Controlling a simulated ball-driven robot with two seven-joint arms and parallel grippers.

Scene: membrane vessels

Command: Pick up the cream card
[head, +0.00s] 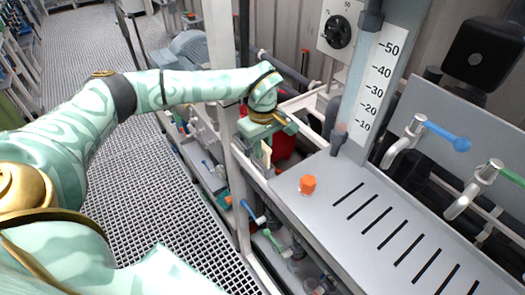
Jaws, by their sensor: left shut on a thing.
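My left arm reaches across from the left. Its gripper (267,137) points down at the left end of the grey bench and is shut on the cream card (266,154). Only a small, pale, upright piece of the card shows below the jaws; the gripper hides the rest. I cannot tell whether the card touches the bench edge or a holder there. My right gripper is not in view.
The slotted grey bench top (335,225) carries an orange cap (307,185). A scale column (377,90) rises behind it. Taps with a blue handle (447,136) and a green handle (510,174) stand right. A red vessel (283,143) is beside the gripper. Grating floor lies left.

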